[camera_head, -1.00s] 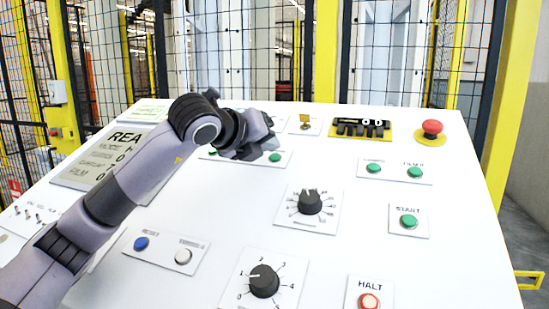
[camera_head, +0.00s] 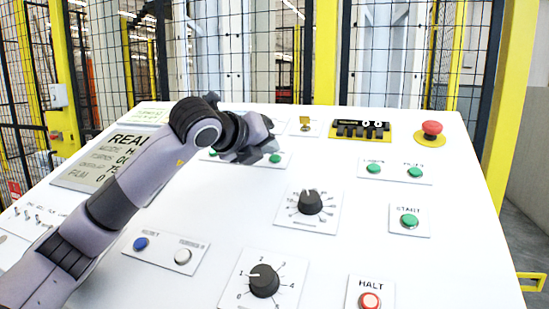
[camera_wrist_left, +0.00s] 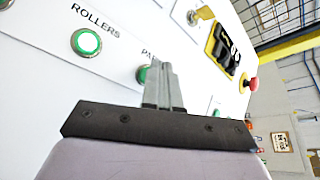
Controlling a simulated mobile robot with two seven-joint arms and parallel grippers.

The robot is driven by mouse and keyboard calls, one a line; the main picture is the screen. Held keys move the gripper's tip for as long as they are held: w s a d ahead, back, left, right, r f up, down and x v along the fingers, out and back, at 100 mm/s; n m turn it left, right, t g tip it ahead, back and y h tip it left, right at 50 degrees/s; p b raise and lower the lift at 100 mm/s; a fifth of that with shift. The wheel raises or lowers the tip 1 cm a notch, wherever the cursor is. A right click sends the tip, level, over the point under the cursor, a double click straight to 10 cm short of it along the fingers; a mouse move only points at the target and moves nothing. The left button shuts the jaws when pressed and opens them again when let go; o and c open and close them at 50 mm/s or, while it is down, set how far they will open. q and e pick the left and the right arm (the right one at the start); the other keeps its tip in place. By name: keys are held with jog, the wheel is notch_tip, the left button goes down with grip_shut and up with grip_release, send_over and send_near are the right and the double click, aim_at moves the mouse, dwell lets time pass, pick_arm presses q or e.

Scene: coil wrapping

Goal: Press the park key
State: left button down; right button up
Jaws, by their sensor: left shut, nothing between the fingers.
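The park key is a green round button (camera_head: 275,158) on the right of a two-button plate near the back of the white console. In the left wrist view the green button (camera_wrist_left: 141,74) sits beside the fingers, under a label of which only "PA" shows. My left gripper (camera_head: 270,147) is shut and empty, with its fingertips just above and beside this button. In the left wrist view its closed fingers (camera_wrist_left: 160,72) partly cover the label and the button's right side. I cannot tell whether they touch it. My right gripper is not in view.
The rollers button (camera_wrist_left: 86,42) is on the same plate, left of the park key. Dials and other buttons fill the front.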

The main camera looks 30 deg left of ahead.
pick_arm(q)
jog(key=shift+s+d+f, duration=0.1)
jog(key=shift+d+f, duration=0.15)
jog(key=shift+f, duration=0.1)
